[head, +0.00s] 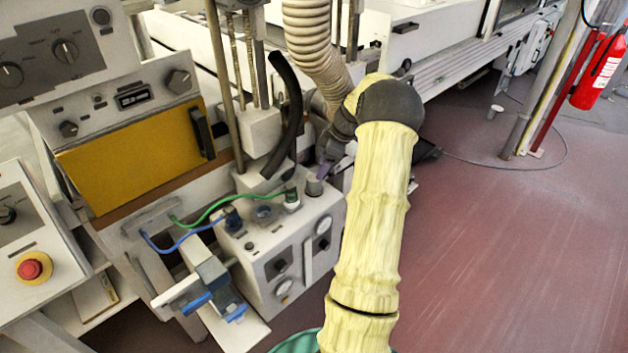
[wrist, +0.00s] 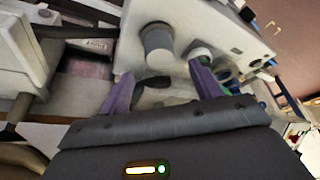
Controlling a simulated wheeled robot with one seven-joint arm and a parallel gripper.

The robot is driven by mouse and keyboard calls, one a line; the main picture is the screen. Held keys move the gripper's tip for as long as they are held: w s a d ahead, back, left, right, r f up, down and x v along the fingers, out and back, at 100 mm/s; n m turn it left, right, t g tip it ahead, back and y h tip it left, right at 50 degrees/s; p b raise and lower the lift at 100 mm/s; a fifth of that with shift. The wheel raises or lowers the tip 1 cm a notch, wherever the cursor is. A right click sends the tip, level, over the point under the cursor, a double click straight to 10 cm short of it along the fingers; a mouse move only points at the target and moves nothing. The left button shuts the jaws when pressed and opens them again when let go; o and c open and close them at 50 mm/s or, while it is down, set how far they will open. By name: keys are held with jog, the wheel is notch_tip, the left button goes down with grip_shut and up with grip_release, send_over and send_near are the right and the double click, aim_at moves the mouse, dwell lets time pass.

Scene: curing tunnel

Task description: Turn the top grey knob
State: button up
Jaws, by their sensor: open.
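The grey knob (head: 314,186) stands on the top face of a white control box (head: 262,262), near its back right corner. In the wrist view the knob (wrist: 157,42) is a round grey cylinder seen just past my fingertips, roughly between them in the picture. My gripper (wrist: 162,70) is open, with two purple fingers spread apart and nothing between them. In the head view my gripper (head: 331,170) is right beside the knob, partly hidden by my yellow-sleeved arm. I cannot tell whether a finger touches the knob.
Green and blue hoses (head: 205,210) run to fittings on the box top. A black curved hose (head: 290,110) and a ribbed cream duct (head: 308,45) rise behind it. A panel with a yellow door (head: 135,160) stands left. The red floor (head: 500,250) at right is mostly open.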

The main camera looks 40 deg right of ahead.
aim_at(314, 178)
jog(key=x, duration=0.7)
jog(key=shift+f+p, duration=0.2)
jog(key=shift+p, duration=0.1)
jog(key=shift+c, duration=0.2)
jog(key=c, duration=0.9)
